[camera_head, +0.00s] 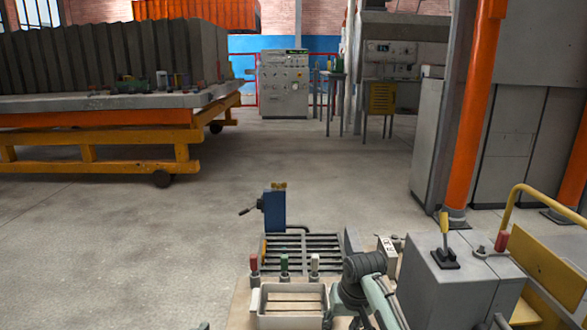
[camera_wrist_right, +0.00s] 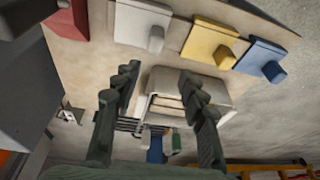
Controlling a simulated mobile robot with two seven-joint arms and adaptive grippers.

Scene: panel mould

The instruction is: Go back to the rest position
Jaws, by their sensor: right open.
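My right gripper (camera_wrist_right: 160,76) shows in the right wrist view with its two dark fingers spread apart. Nothing is held between them. Behind the gap a white tray (camera_wrist_right: 165,81) shows, apart from the fingers as far as I can tell. In the head view my right arm stands at the bottom, just right of the same white tray (camera_head: 254,306); its fingers are not visible there. My left gripper is not recognisable in either view.
White (camera_wrist_right: 140,22), yellow (camera_wrist_right: 208,40) and blue (camera_wrist_right: 260,58) blocks with knobs lie beyond the fingers. A slatted rack (camera_head: 310,250) and blue device (camera_head: 274,210) stand behind the tray. A grey cabinet (camera_head: 445,285) is at right. Open floor (camera_head: 130,240) lies left.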

